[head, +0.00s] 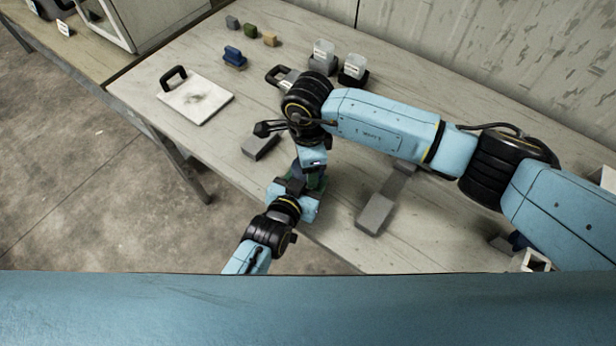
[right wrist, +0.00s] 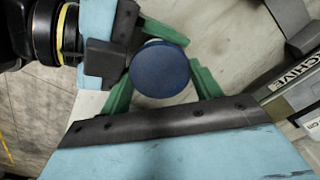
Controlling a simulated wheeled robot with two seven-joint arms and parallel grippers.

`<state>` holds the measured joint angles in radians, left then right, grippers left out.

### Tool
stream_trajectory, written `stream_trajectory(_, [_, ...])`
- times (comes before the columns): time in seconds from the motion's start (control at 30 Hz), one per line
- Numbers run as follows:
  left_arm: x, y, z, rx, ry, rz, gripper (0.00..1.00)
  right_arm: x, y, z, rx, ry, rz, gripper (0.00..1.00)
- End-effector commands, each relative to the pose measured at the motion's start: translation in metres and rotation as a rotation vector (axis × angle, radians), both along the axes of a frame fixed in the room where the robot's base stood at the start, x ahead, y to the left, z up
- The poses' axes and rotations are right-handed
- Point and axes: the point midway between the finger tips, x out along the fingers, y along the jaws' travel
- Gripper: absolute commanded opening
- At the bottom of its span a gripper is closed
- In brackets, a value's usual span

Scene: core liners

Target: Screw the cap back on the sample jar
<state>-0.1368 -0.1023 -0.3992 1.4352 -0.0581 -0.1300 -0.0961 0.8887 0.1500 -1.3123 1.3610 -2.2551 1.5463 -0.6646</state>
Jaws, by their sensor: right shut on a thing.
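A round dark blue cap (right wrist: 160,68) shows from above in the right wrist view, between green finger-like parts (right wrist: 205,82). My right gripper (head: 314,178) points down at the table's front edge and is shut on the cap. My left gripper (head: 297,190) comes in from below and meets the right one there. Its dark jaw (right wrist: 105,57) lies just left of the cap in the right wrist view. The sample jar cannot be made out; the cap and grippers hide what is underneath. I cannot tell whether the cap touches the jar or whether the left jaws are closed.
A white board with a black handle (head: 196,98) lies at the table's left. The left front tabletop is clear.

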Motion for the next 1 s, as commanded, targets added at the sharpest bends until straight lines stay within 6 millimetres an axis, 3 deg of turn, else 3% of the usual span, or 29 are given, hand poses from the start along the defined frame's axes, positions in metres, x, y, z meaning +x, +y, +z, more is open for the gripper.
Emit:
stream_trajectory(0.3, [-0.0007, -0.0011, -0.0002, 0.0, 0.001, -0.002, 0.0, 0.0008, 0.0005, 0.0006, 0.002, -0.003, -0.023, 0.36])
stream_trajectory(0.33, [-0.0007, -0.0011, -0.0002, 0.0, 0.001, -0.002, 0.0, 0.0008, 0.0005, 0.0006, 0.002, -0.003, -0.023, 0.65])
stream_trajectory(0.5, [-0.0004, -0.0006, -0.0002, 0.0, 0.001, -0.001, 0.0, 0.0003, 0.0005, 0.0004, 0.001, -0.002, -0.022, 0.85])
stream_trajectory(1.0, [0.0016, 0.0024, -0.0002, 0.002, 0.0, 0.004, 0.0, -0.0033, 0.0012, -0.0006, 0.0, 0.008, -0.017, 0.85])
